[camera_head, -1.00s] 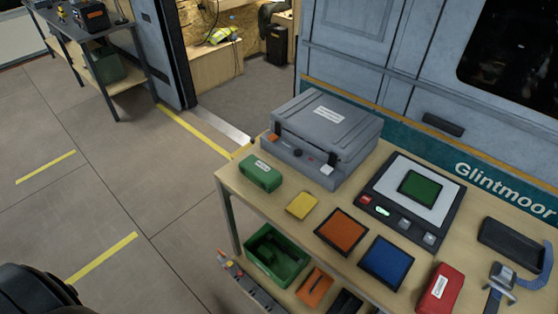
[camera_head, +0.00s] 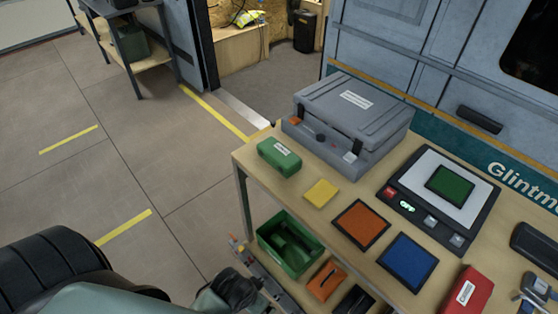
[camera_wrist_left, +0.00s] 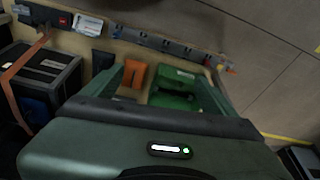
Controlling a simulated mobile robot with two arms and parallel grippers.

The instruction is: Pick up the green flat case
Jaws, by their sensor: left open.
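A green flat case (camera_head: 450,185) with a dark border lies on the light plate of a grey-and-black device (camera_head: 428,220) at the right of the table. A thicker green box with a white label (camera_head: 279,156) sits at the table's left corner. My left gripper (camera_wrist_left: 168,78) is open and empty in the left wrist view, its green fingers spread above the lower shelf. In the head view my left arm comes in at the bottom left, beside the table and well away from the flat case. My right gripper is not in view.
The table (camera_head: 292,190) also bears a grey hard case (camera_head: 352,105), a yellow block (camera_head: 321,193), an orange flat case (camera_head: 361,223), a blue flat case (camera_head: 408,262) and a red box (camera_head: 465,292). A green bin (camera_head: 289,245) stands on the shelf below. The floor at left is clear.

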